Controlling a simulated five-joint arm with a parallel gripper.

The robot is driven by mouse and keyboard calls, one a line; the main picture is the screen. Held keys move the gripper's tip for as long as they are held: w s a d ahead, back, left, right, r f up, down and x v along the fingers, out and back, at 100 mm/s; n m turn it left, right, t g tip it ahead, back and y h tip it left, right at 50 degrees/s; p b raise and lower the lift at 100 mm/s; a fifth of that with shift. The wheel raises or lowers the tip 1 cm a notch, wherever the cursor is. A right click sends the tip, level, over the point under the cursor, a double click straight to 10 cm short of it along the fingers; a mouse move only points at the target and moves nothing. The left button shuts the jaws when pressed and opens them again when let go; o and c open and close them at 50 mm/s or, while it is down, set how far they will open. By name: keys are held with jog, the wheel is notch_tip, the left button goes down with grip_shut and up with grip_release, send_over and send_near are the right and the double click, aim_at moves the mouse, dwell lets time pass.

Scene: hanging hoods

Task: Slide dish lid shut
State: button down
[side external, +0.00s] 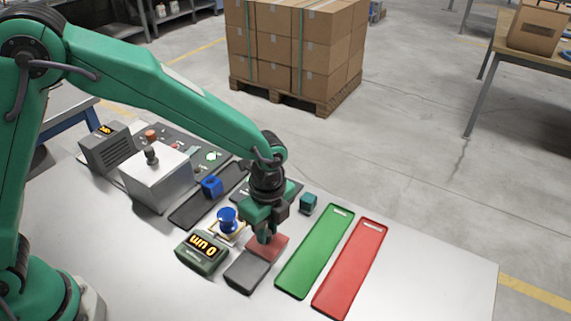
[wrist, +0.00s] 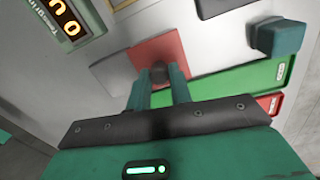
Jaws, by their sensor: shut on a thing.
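A low dish with a dark grey part (side external: 248,273) and a dull red square part (side external: 270,246) lies on the table. The two parts sit end to end. In the wrist view the red part (wrist: 145,55) shows a small round dark knob (wrist: 158,71) over it, and the grey part (wrist: 112,76) is at its left. My gripper (side external: 264,238) reaches down over the red part. In the wrist view my gripper (wrist: 159,88) has its two fingers shut on the knob, one on each side. The fingers partly hide the dish.
A green tray (side external: 313,252) and a red tray (side external: 349,268) lie to the right. A teal block (side external: 308,203) stands behind the dish. A meter with an orange display (side external: 202,252) and a blue spool-like object (side external: 228,219) are close at left. The table's front right is clear.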

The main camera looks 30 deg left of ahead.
jog(key=shift+w+r, duration=0.1)
jog(key=shift+w, duration=0.25)
jog(key=c, duration=1.4)
grip_release()
jog(key=shift+c, duration=0.2)
jog(key=shift+o, duration=0.9)
jog(key=shift+s, duration=0.1)
jog(key=shift+r, duration=3.9)
